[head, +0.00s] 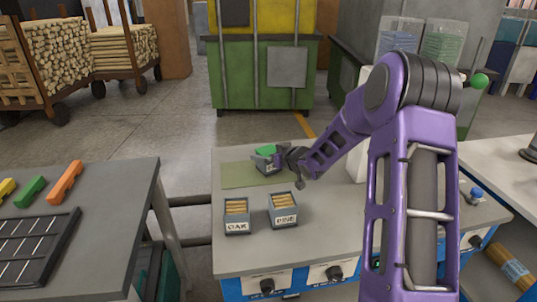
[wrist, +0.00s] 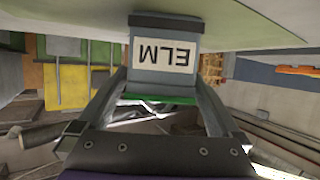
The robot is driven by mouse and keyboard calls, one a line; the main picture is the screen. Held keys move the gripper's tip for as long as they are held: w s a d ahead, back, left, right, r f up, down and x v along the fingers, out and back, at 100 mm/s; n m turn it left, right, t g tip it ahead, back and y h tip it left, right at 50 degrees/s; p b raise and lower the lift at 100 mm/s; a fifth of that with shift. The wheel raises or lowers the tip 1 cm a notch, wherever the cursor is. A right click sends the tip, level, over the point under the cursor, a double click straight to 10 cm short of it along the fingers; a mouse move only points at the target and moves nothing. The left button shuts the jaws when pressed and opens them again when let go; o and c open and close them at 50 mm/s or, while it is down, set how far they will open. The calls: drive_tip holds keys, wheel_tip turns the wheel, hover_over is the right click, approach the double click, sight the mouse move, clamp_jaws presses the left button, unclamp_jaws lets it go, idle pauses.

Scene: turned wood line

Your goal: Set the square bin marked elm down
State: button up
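The square bin marked elm (wrist: 163,55) is grey with a white ELM label, upside down in the wrist view. My gripper (wrist: 161,82) has one finger against each side of it and is shut on it. In the head view the bin (head: 268,166) is at the far side of the grey table, over the right part of a flat olive-green mat (head: 239,177), with something green in its top. My gripper (head: 281,158) reaches it from the right and partly hides it. I cannot tell whether its base touches the mat.
Two similar bins, marked OAK (head: 237,226) and PINE (head: 285,220), stand nearer on the table (head: 330,225), both filled with light wooden pieces. A separate grey table (head: 110,235) on the left holds coloured blocks and a black rack. A green container (head: 235,80) stands behind.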

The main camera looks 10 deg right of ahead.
drive_tip(key=shift+s+d+r, duration=0.1)
drive_tip(key=shift+s+r, duration=0.1)
drive_tip(key=shift+r, duration=0.05)
drive_tip(key=p+v, duration=0.2)
drive_tip(key=v, duration=0.9)
drive_tip(key=shift+s, duration=0.2)
drive_tip(key=shift+d+r, duration=0.1)
drive_tip(key=shift+r, duration=0.05)
